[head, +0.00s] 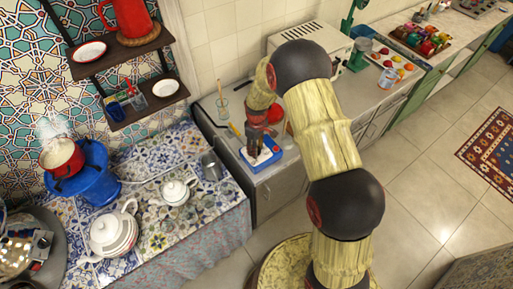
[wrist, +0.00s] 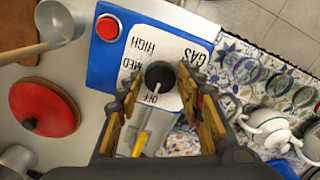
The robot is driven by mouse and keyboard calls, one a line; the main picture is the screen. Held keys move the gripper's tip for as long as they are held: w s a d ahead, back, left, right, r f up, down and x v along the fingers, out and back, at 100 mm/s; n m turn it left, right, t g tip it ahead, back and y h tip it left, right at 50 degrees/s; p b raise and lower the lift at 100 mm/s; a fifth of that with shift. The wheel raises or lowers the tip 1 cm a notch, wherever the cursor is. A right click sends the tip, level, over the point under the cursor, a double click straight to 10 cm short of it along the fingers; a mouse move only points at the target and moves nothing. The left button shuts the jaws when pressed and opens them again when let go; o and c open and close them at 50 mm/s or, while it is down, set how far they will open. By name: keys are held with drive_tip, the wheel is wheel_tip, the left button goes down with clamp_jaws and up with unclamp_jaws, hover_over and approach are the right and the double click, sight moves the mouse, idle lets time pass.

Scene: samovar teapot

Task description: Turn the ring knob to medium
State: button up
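A blue box (wrist: 105,65) with a white plate lies below my gripper in the wrist view. The plate carries the words HIGH, MED, OFF and GAS. A round black knob (wrist: 159,76) stands on the plate, between the MED and OFF words. My gripper (wrist: 159,80) is open, with one finger on each side of the knob and small gaps visible; contact cannot be told. In the head view, my gripper (head: 256,148) is over the blue box (head: 262,161), hiding the knob.
A red button (wrist: 108,27) sits at the box's corner. White teapots (head: 112,232) stand on the tiled counter (head: 150,165).

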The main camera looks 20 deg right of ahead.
drive_tip(key=c, duration=0.8)
drive_tip(key=shift+o, duration=0.2)
drive_tip(key=shift+m, duration=0.5)
drive_tip(key=m+b, duration=0.2)
drive_tip(key=m, duration=0.3)
drive_tip(key=shift+m, duration=0.4)
drive_tip(key=m+b, duration=0.1)
drive_tip(key=m, duration=1)
drive_tip(key=shift+b, duration=0.35)
drive_tip(key=o, duration=1.2)
drive_tip(key=shift+c, duration=0.2)
